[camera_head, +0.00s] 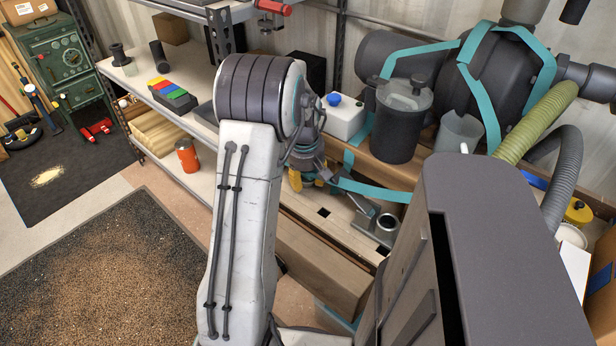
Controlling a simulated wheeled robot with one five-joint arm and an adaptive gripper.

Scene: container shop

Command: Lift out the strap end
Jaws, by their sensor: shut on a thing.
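A teal strap end (375,190) stretches rightward from my gripper, low in front of the dark grey canister. My gripper (309,181), with yellow fingertips, is just behind my arm's big joint. It is shut on the strap end, though the arm partly hides the grip. More teal strap (491,100) wraps the large dark tank (500,75) at the back right.
A metal ring fitting (387,226) sits on the bench's front.

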